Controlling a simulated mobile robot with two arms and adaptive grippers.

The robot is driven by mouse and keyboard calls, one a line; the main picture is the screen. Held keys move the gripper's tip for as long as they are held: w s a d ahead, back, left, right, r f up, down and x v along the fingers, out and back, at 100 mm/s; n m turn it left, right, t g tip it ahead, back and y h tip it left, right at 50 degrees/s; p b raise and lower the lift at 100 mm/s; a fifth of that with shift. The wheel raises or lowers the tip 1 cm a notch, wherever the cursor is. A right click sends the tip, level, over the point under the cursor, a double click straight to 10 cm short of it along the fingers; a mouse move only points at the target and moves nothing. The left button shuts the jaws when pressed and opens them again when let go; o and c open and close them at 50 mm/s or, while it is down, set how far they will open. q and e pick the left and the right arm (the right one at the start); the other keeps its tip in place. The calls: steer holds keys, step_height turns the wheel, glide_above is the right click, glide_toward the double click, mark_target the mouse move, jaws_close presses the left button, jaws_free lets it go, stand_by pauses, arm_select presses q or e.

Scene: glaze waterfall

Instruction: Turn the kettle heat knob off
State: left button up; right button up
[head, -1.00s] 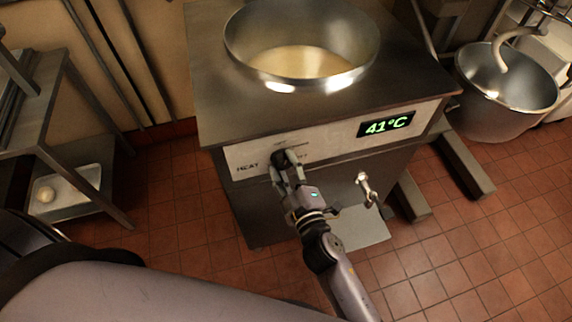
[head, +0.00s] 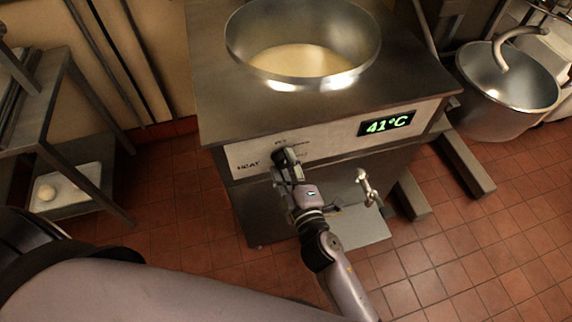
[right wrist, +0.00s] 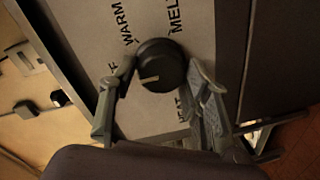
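The kettle (head: 225,95) is a steel cabinet with a round bowl of pale liquid and a display reading 41°C. Its black heat knob (head: 283,156) is on the front panel beside the word HEAT. In the right wrist view, the knob (right wrist: 162,62) has a pale pointer mark at its lower left, on the side of the partly hidden OFF label; WARM and MELT also show. My right gripper (head: 284,172) is in front of the knob. Its fingers are spread on either side of the knob; contact is hard to tell. My left gripper is out of view.
A metal tap (head: 367,187) sticks out of the kettle front, right of my right gripper. A steel mixer bowl (head: 508,85) stands at the right. A metal shelf with a white tray (head: 68,190) stands at the left. Tiled floor is open at the lower right.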

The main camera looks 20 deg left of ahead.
steer(key=o, duration=0.3)
steer(key=shift+o, duration=0.2)
steer(key=v, duration=1.2)
